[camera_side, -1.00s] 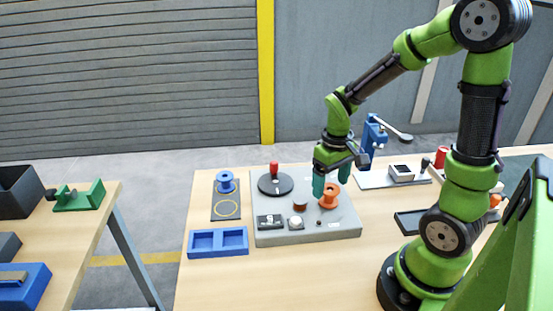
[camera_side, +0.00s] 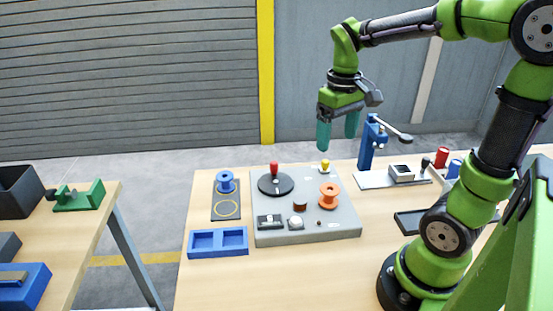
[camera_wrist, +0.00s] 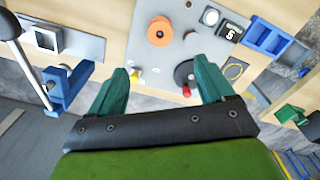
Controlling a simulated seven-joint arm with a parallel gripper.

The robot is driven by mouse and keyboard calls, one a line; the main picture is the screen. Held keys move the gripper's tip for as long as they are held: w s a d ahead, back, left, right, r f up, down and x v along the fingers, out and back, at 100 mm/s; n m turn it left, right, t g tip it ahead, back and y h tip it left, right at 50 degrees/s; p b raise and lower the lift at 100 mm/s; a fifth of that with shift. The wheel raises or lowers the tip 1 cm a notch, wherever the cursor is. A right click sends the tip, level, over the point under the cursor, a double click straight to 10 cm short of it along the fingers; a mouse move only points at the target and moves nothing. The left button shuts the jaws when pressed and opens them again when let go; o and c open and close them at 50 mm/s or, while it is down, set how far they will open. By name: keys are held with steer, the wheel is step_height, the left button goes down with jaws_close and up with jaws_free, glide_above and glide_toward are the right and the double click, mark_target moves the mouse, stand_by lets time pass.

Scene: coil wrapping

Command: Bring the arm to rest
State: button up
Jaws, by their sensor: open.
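My gripper (camera_side: 338,130) has teal fingers that are apart with nothing between them. It hangs in the air above the back of the grey winding station (camera_side: 335,229), clear of everything below. In the wrist view the open gripper (camera_wrist: 163,85) shows its two fingers spread. An orange spool (camera_side: 329,195) sits upright on the right part of the station, and it also shows in the wrist view (camera_wrist: 160,31). A black disc with a red knob (camera_side: 274,168) is at the station's left. A small yellow-topped part (camera_side: 325,165) stands at its back edge.
A blue spool (camera_side: 226,182) stands on a dark mat with yellow rings (camera_side: 227,209). A blue two-compartment tray (camera_side: 218,243) lies in front. A blue lever press (camera_side: 367,148) stands to the right of my gripper. The front of the table is clear.

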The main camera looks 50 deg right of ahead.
steer(key=s+a+r+m+t+y, duration=0.1)
steer(key=s+a+r+t+y, duration=0.1)
steer(key=a+t, duration=0.5)
steer(key=s+a, duration=0.1)
steer(key=a, duration=0.4)
steer(key=shift+s+r, duration=0.2)
steer(key=shift+s, duration=0.1)
steer(key=shift+a, duration=0.1)
steer(key=shift+c, duration=0.5)
